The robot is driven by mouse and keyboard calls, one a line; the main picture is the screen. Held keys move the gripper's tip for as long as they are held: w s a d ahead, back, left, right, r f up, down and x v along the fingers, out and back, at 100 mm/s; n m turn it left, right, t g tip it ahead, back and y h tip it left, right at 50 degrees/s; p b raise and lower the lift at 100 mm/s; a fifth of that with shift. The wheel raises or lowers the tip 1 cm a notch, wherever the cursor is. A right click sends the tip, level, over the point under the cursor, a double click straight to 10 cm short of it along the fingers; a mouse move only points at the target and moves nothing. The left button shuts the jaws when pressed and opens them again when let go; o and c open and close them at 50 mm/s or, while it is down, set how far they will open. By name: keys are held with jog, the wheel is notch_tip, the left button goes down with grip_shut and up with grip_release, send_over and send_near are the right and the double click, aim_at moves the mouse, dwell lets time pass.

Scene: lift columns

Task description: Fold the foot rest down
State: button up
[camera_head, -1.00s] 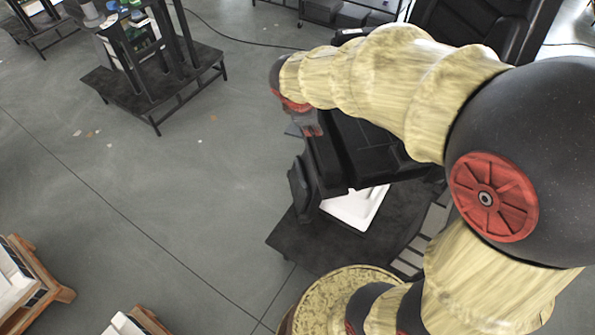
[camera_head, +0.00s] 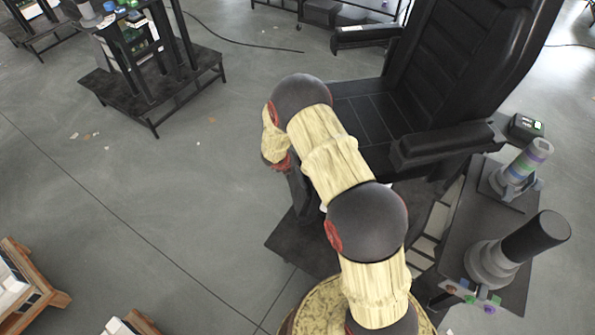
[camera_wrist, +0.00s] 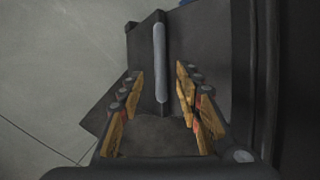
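A black chair (camera_head: 385,115) stands at the centre right of the head view. Its foot rest (camera_head: 303,200) is a dark panel low at the front of the seat, mostly hidden behind my arm. In the wrist view the foot rest (camera_wrist: 147,60) shows as an upright dark panel with a light grey strip along its edge. My gripper (camera_wrist: 159,78) is open, its orange-yellow fingers on either side of the panel's strip. I see a gap on both sides; contact at depth cannot be told. The head view does not show the fingers clearly.
A dark base plate (camera_head: 290,245) lies under the chair's front. At the right are a black armrest (camera_head: 440,143) and a side table (camera_head: 455,225) with cylindrical columns. A black stand (camera_head: 150,90) is at the upper left. The floor at left is open.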

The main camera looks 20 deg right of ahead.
aim_at(298, 170)
jog(key=b+x, duration=0.2)
jog(key=x, duration=0.5)
jog(key=shift+w+d+f+b, duration=0.1)
jog(key=shift+d+f+b, duration=0.1)
jog(key=shift+b, duration=0.1)
jog(key=shift+c, duration=0.2)
grip_shut()
dwell(0.5)
